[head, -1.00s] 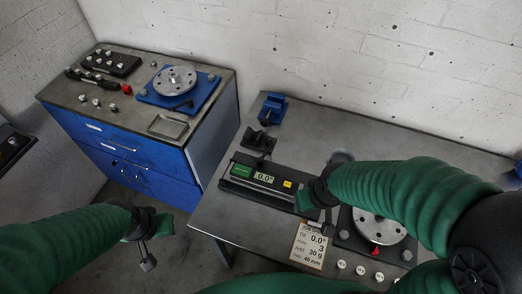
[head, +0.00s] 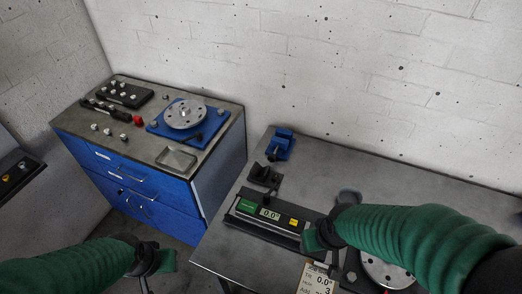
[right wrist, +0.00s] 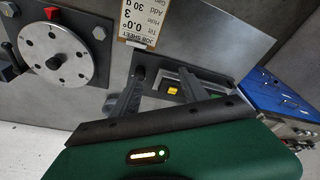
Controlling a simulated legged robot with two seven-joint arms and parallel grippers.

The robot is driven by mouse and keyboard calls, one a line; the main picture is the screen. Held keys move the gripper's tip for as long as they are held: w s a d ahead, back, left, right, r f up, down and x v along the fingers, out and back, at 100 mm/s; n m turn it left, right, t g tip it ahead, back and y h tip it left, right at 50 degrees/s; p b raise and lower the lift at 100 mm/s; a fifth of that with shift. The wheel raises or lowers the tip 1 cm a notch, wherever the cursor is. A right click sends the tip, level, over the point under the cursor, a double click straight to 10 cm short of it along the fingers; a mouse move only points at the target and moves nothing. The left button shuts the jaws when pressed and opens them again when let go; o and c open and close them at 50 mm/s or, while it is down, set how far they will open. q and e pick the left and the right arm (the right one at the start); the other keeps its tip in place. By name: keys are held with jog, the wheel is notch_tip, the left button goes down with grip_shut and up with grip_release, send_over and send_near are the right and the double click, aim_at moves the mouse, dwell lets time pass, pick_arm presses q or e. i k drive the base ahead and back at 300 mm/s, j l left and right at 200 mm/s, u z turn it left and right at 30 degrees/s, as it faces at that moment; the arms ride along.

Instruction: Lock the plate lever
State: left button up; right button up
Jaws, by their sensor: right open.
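A silver rotor disc (head: 185,113) sits on a blue base plate (head: 155,128) on the cabinet. A small black lever (head: 193,139) lies at the plate's front edge; whether it is locked is too small to tell. My right gripper (head: 312,240) is over the table beside the digital level (head: 268,213), well right of the cabinet. In the right wrist view its jaws (right wrist: 162,78) are apart and empty, with the level's yellow button (right wrist: 172,90) showing between them. My left gripper (head: 148,272) hangs in front of the cabinet; its fingers are unclear and cut by the frame edge.
A second disc (head: 388,270) sits on the table, partly behind my right arm, with a job sheet (head: 316,280) beside it. A blue vise-like block (head: 280,145) and a black stand (head: 264,175) are at the table's left. A gap separates cabinet and table. A shallow tray (head: 177,158) lies on the cabinet.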

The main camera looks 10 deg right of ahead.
aim_at(266, 195)
jog(key=i+j+u, duration=0.3)
jog(key=i+j, duration=0.4)
jog(key=i, duration=0.1)
